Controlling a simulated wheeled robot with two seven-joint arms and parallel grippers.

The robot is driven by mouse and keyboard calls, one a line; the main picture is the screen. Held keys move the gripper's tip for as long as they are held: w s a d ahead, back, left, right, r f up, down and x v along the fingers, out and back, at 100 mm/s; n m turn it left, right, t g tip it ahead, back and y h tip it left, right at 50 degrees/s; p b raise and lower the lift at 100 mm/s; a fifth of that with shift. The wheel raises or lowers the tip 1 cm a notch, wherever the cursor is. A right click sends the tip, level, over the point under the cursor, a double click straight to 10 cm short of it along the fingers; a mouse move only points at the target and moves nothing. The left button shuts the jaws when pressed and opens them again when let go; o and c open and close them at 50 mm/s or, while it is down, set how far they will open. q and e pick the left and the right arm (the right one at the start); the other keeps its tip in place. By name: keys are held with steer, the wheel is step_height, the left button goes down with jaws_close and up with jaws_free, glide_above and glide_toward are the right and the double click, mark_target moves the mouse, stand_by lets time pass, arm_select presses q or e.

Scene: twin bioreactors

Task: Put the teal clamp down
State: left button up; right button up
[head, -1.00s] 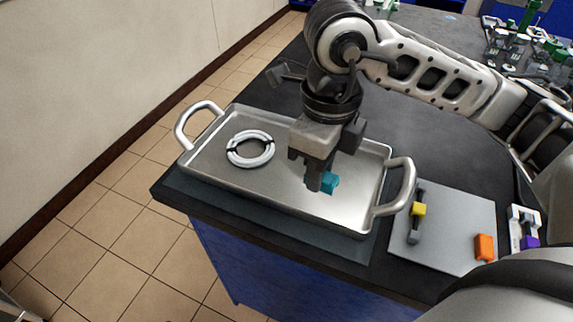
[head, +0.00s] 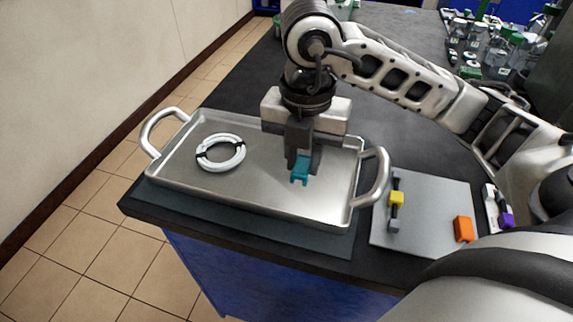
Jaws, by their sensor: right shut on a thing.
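The teal clamp (head: 300,175) shows below the fingers of my right gripper (head: 301,160), in the right part of the metal tray (head: 250,195). My right gripper points down and is shut on the clamp. The fingers hide the clamp's upper part. I cannot tell whether the clamp touches the tray floor. My left gripper is not in view.
A white coiled tube (head: 220,167) lies in the tray's left half. The tray has raised handles at both ends. To its right, a grey plate (head: 420,233) holds a yellow-and-grey clamp (head: 396,199) and an orange block (head: 463,229). Glassware stands at the back right.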

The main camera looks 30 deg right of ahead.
steer(key=w+d+f, duration=0.1)
steer(key=w+f, duration=0.1)
steer(key=w+d+f, duration=0.1)
steer(key=w+f, duration=0.1)
steer(key=w+d+f, duration=0.1)
steer(key=w+f, duration=0.2)
steer(key=shift+w+f, duration=0.15)
steer(key=shift+f, duration=1.55)
steer(key=shift+f, duration=0.1)
steer(key=o, duration=0.9)
step_height(320, 180, up, 12)
steer(key=shift+r+p, duration=0.15)
steer(key=shift+p, duration=0.2)
